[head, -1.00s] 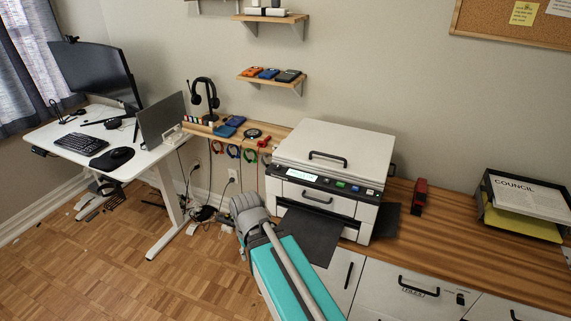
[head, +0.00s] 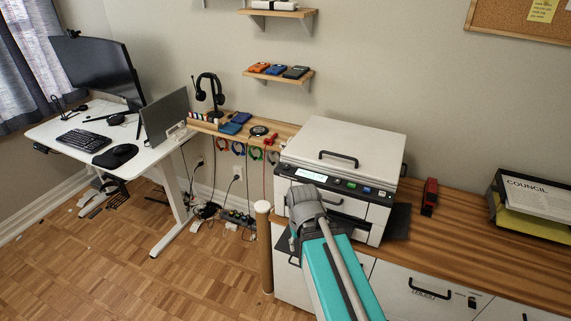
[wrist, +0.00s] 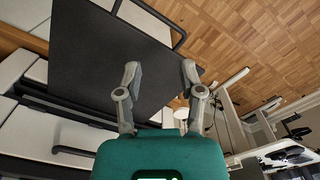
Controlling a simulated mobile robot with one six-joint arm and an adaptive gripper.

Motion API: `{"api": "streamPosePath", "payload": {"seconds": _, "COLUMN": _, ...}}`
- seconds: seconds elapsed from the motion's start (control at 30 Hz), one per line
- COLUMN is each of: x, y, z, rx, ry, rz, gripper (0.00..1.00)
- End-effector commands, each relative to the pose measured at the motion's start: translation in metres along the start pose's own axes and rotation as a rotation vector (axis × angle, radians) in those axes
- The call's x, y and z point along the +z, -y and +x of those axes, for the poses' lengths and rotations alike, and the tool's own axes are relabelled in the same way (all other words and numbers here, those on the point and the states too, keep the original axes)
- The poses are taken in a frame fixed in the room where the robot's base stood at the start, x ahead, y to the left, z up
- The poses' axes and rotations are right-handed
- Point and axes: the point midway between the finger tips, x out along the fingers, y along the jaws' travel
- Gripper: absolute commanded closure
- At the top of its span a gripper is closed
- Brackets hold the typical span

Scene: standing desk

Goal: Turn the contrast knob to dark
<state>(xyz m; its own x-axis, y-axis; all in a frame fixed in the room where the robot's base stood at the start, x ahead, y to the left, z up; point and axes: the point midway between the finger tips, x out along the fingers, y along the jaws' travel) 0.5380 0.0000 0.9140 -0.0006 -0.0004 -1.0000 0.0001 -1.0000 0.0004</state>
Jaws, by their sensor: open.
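The printer (head: 345,140) stands on the wooden counter in the head view, its lid closed. Its front control panel (head: 338,182) has a lit display and several small buttons; I cannot single out the contrast knob. In the head view my teal arm and its grey end cover part of the printer's lower front, and the fingers cannot be made out. In the wrist view my gripper (wrist: 160,72) is open and empty, its two fingers spread before the dark output tray (wrist: 100,55). The wrist view shows no control panel.
A post with a pale top (head: 264,245) stands left of the printer. A red stapler-like object (head: 430,196) and a paper tray (head: 530,205) sit on the counter to the right. A headphone stand and hanging coloured cables are at left. Counter between stapler and paper tray is clear.

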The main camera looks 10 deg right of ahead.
Motion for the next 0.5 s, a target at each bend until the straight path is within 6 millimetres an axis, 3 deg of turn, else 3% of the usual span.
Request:
{"api": "streamPosePath", "payload": {"seconds": 0.33, "x": -0.002, "y": 0.0, "z": -0.002, "rx": 0.0, "ry": 0.0, "rz": -0.007, "gripper": 0.5}}
{"api": "streamPosePath", "payload": {"seconds": 0.47, "x": -0.01, "y": 0.0, "z": -0.009, "rx": 0.0, "ry": 0.0, "rz": -0.045, "gripper": 0.5}}
{"api": "streamPosePath", "payload": {"seconds": 0.5, "x": -0.014, "y": -0.008, "z": -0.013, "rx": 0.0, "ry": 0.0, "rz": -0.061, "gripper": 0.5}}
